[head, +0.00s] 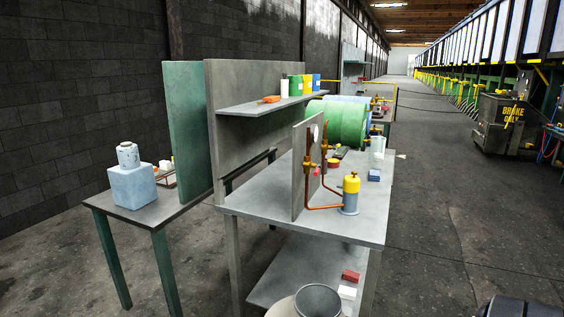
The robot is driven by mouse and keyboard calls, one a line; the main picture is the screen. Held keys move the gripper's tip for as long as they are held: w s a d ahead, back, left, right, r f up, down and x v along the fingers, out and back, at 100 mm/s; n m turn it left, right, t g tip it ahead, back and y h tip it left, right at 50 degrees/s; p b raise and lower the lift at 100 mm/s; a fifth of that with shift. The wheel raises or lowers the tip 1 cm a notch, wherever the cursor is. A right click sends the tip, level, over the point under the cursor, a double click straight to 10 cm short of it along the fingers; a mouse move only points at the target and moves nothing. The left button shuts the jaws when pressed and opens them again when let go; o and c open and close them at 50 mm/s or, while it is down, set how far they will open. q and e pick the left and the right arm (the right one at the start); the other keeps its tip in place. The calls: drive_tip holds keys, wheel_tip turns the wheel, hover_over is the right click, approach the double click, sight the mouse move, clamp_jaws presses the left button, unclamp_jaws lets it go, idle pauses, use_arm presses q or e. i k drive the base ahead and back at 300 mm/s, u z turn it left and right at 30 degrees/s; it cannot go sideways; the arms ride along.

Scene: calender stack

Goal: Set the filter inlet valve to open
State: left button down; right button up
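A small filter (350,203), a grey cylinder with a yellow top, stands on the grey workbench (300,226). Copper pipes (322,206) run from it to an upright grey panel (299,184). Brass valves sit on the pipes: one on the left (309,163) and one on the right (333,163). A small red part (316,171) shows beside the left valve. I cannot tell which valve is the inlet one, or their handle positions, at this size. Neither of my grippers is in view.
Green rolls (338,121), a blue block (374,175) and a clear container (377,150) are farther back on the bench. The right floor (440,230) is mostly clear.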

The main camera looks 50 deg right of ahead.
sight(316, 171)
drive_tip(key=i, duration=1.8)
drive_tip(key=z, duration=2.5)
drive_tip(key=i, duration=0.65)
drive_tip(key=z, duration=0.2)
